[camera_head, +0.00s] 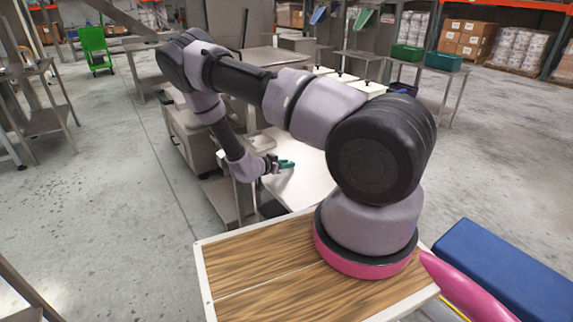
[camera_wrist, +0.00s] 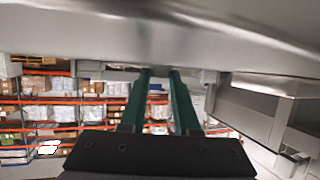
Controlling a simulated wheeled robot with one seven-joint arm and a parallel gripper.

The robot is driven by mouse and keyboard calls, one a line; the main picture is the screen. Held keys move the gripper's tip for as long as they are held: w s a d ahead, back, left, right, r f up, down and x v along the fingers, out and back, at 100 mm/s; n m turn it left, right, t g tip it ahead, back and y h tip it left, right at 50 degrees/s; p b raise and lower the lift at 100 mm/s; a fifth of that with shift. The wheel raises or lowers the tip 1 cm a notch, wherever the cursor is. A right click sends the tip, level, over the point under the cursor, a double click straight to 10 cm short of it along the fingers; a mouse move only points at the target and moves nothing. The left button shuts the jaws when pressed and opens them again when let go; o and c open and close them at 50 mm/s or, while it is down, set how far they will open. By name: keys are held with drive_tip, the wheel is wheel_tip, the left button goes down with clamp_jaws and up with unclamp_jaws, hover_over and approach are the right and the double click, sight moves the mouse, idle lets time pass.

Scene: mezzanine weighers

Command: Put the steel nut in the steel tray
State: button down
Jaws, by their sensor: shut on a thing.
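My gripper (camera_head: 286,164) reaches low over the pale work table (camera_head: 308,183) in the head view, its green fingers close above the top. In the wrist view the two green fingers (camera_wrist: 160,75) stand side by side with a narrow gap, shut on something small. The steel nut cannot be made out separately; the fingers hide what they hold. A shallow light-coloured tray (camera_head: 262,142), which looks like the steel tray, lies just behind my gripper on the table. Its inside is hardly visible. A broad steel surface (camera_wrist: 160,35) fills the top of the wrist view, close to the fingertips.
Grey steel cabinets (camera_head: 190,135) stand left of the work table. White lidded containers (camera_head: 345,78) are at its back. Green bins (camera_head: 443,61) sit on a farther table. A steel box-like body (camera_wrist: 250,105) is close on the right in the wrist view. Open floor lies left.

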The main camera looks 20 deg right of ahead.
drive_tip(key=shift+f, duration=0.15)
drive_tip(key=c, duration=0.6)
unclamp_jaws()
drive_tip(key=shift+c, duration=0.2)
